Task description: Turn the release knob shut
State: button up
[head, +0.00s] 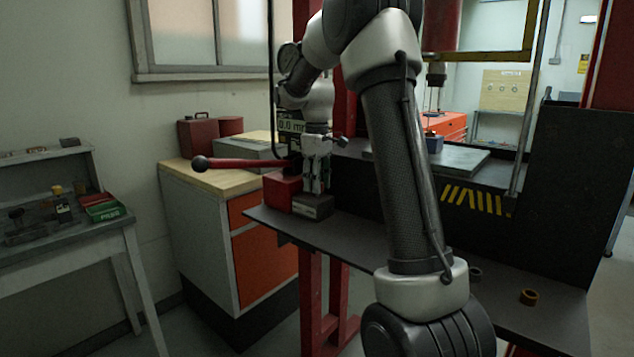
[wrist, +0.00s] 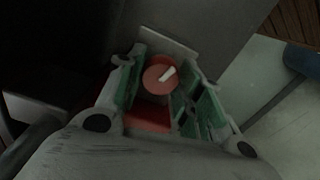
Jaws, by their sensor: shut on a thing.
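The release knob (wrist: 160,75) is a round red knob with a white pointer mark on its top face. In the wrist view the pointer slants toward the upper right. My gripper (wrist: 168,84) is shut on the knob, with green-padded fingers on either side of it. In the head view my gripper (head: 315,186) points down at the front of the red pump block (head: 281,188), above its grey base plate (head: 314,207). The knob is hidden behind the fingers there. A red lever (head: 240,163) with a ball end sticks out to the left of the block.
The pump stands on a dark shelf (head: 355,232) of a red-framed press. A wooden-topped cabinet (head: 205,215) stands behind at left, and a workbench (head: 75,245) with small parts is farther left.

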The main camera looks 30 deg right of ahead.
jog(key=m, duration=1.4)
dwell(0.7)
jog(key=o, duration=0.8)
jog(key=shift+r, duration=0.15)
notch_tip(320, 180, up, 12)
jog(key=shift+f, duration=0.1)
